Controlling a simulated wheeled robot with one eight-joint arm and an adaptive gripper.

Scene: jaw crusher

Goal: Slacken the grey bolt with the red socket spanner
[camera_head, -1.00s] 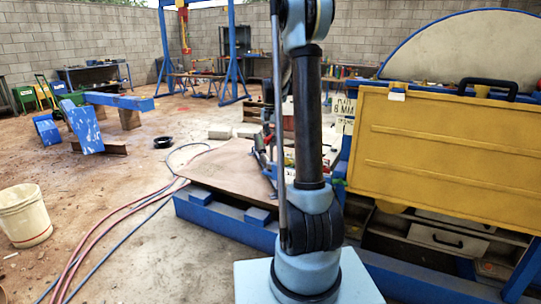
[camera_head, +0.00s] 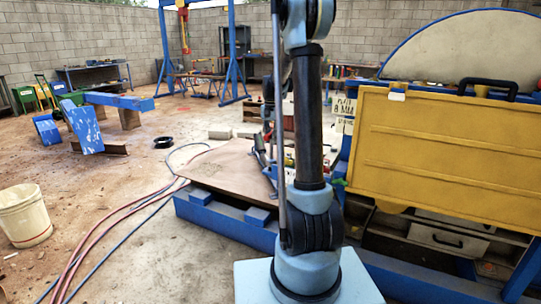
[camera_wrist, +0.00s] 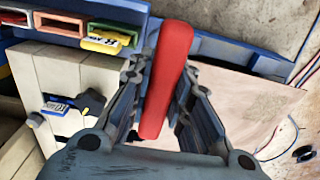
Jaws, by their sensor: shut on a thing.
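In the wrist view my gripper (camera_wrist: 168,105) is shut on a long red handle (camera_wrist: 166,75), which I take to be the red socket spanner. The handle lies between the two dark fingers and sticks out past their tips, toward the top of the picture. The spanner's socket end cannot be made out. In the head view my arm stands in the middle and hides most of the work area behind it; the gripper is not clear there. I cannot make out the grey bolt in either view.
A brown board (camera_head: 228,165) lies on a blue frame (camera_head: 225,225). Coloured holders (camera_wrist: 105,32) line a rail in the wrist view. Hoses (camera_head: 115,215) and a white bucket (camera_head: 24,215) are on the left floor.

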